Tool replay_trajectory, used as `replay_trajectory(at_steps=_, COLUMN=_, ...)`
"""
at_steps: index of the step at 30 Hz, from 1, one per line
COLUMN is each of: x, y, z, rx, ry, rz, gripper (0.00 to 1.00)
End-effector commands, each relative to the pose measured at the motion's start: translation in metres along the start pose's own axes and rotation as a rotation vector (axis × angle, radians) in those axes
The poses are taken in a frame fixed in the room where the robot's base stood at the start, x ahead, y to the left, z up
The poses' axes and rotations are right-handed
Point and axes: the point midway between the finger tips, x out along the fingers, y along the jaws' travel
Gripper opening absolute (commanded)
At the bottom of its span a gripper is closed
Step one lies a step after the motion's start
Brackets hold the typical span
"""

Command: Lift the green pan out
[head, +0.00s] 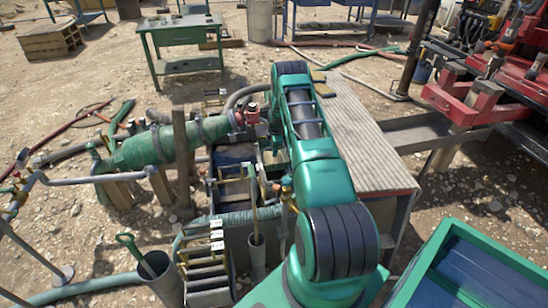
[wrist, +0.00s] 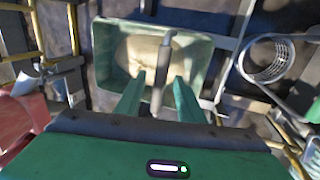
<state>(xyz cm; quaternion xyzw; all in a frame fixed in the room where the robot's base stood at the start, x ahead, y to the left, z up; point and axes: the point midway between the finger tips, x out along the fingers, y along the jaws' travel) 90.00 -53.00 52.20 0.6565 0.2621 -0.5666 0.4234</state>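The green pan (wrist: 104,50) lies below my gripper in the wrist view, a rectangular tray with a pale tan patch in its middle. A grey upright bar with a bent top (wrist: 167,55), apparently the pan's handle, stands over its middle. My gripper (wrist: 159,77) is over the pan's near side. Its two green fingers are apart, one on each side of the bar, with gaps visible. In the head view my green arm reaches down toward the tank (head: 232,172); the arm hides the gripper and the pan there.
A wire coil on a curved pipe (wrist: 268,60) is right of the pan, and a red part (wrist: 16,122) is at the left. Yellow rails flank the opening. In the head view a ribbed deck (head: 365,135) lies right of my arm and a green cylinder (head: 165,145) left.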

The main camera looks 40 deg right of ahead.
Motion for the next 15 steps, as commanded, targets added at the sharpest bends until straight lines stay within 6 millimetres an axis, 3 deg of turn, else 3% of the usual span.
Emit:
replay_trajectory(at_steps=9, x=0.0063, y=-0.0002, z=-0.0001, rx=0.0, ry=0.001, rz=0.0, gripper=0.35)
replay_trajectory(at_steps=10, x=0.0063, y=-0.0002, z=-0.0002, rx=0.0, ry=0.001, rz=0.0, gripper=0.33)
replay_trajectory(at_steps=14, x=0.0062, y=-0.0002, z=-0.0002, rx=0.0, ry=0.0, rz=0.0, gripper=0.02)
replay_trajectory(at_steps=15, x=0.0061, y=-0.0002, z=-0.0002, rx=0.0, ry=0.0, rz=-0.001, gripper=0.0)
